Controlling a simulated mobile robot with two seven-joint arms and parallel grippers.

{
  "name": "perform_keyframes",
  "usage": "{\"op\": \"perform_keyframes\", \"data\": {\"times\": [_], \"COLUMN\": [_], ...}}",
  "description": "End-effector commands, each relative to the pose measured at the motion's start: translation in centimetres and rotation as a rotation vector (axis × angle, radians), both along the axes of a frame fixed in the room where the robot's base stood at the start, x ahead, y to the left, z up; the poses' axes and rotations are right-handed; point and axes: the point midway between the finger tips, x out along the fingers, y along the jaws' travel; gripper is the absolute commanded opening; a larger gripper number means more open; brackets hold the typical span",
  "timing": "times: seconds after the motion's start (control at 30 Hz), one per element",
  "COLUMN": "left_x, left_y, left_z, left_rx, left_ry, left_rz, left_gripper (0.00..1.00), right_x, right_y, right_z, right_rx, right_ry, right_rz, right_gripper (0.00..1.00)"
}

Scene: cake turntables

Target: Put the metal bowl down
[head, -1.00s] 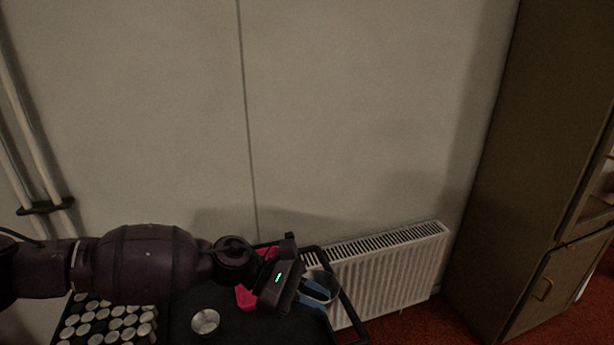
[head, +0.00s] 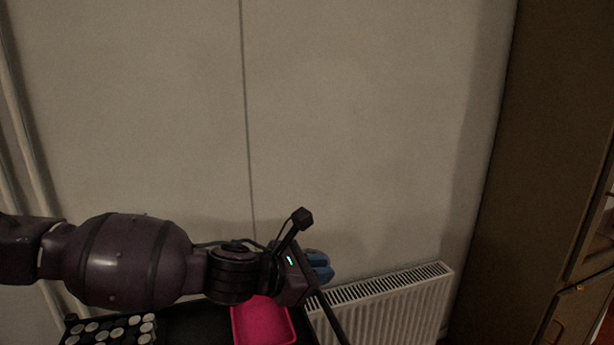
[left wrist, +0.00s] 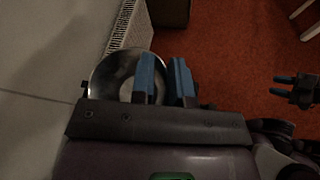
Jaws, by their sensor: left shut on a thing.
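The metal bowl (left wrist: 110,70) shows in the left wrist view as a shiny round dish at the left of my fingers. My left gripper (left wrist: 165,80) is shut on its rim, with one blue finger over the inside and the other outside. In the head view my left gripper (head: 320,266) is raised above the right back edge of the black cart; the bowl itself is hidden there. My right gripper (left wrist: 282,86) shows small and dark at the right of the left wrist view, over the red floor.
A pink tray (head: 263,322) is on the black cart, below my left gripper. Several pale-topped round items (head: 112,332) stand at the cart's left. A white radiator (head: 400,305) is against the wall, and a tall brown cabinet (head: 545,170) stands at the right.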

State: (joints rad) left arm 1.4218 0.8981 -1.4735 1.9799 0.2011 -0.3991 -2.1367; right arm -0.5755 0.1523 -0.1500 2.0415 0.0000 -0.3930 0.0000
Motion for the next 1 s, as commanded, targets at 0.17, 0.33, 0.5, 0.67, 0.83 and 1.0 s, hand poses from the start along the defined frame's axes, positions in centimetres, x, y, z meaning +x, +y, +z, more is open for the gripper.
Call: {"op": "perform_keyframes", "data": {"times": [0.17, 0.33, 0.5, 0.67, 0.83, 1.0], "left_x": [0.1, 0.1, 0.0, -0.4, -1.1, -2.1], "left_y": [1.6, 3.2, 5.2, 7.2, 9.7, 12.3], "left_z": [0.5, 0.8, 0.8, 0.5, -0.2, -1.2], "left_rx": [-0.004, -0.003, -0.002, -0.002, -0.001, -0.001], "left_ry": [0.006, 0.005, 0.005, 0.005, 0.005, 0.005], "left_rz": [0.136, 0.251, 0.367, 0.473, 0.585, 0.693], "left_gripper": [0.00, 0.00, 0.00, 0.00, 0.00, 0.00], "right_x": [0.0, 0.0, 0.0, 0.0, 0.0, 0.0], "right_y": [0.0, 0.0, 0.1, 0.3, 0.3, 0.3], "right_z": [0.0, 0.0, -0.1, 0.0, -0.1, 0.0], "right_rx": [-0.002, 0.000, 0.004, 0.011, 0.012, 0.009], "right_ry": [0.001, 0.001, 0.001, 0.000, 0.000, 0.001], "right_rz": [0.001, 0.000, -0.004, -0.009, -0.009, -0.008], "right_gripper": [0.35, 0.35, 0.35, 0.35, 0.35, 0.35]}}
